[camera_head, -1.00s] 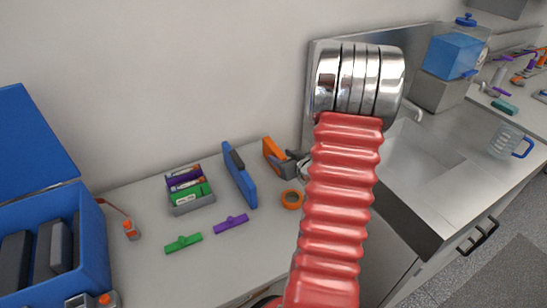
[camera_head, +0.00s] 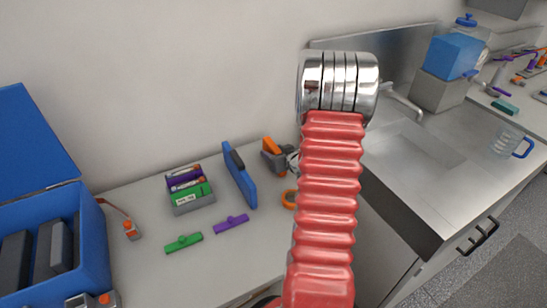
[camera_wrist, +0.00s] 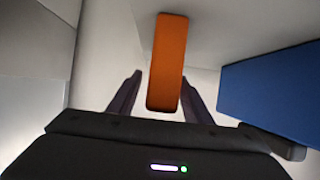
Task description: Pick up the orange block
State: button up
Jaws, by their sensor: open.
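The orange block (camera_wrist: 167,60) shows in the wrist view as a long upright bar, with its near end between the two dark fingers of my gripper (camera_wrist: 163,82). In the head view the orange block (camera_head: 270,145) is at the back of the counter, right of the blue panel.
A blue panel (camera_head: 240,177) stands just left, also close on the right in the wrist view (camera_wrist: 275,88). An orange ring (camera_head: 288,199), purple piece (camera_head: 231,224), green piece (camera_head: 184,243) and battery box (camera_head: 193,205) are on the counter. The wall is behind.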

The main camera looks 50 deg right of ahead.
dwell(0.5)
jog(key=c, duration=1.1)
jog(key=shift+r, duration=0.1)
notch_tip(320, 180, up, 10)
jog(key=shift+f, duration=0.1)
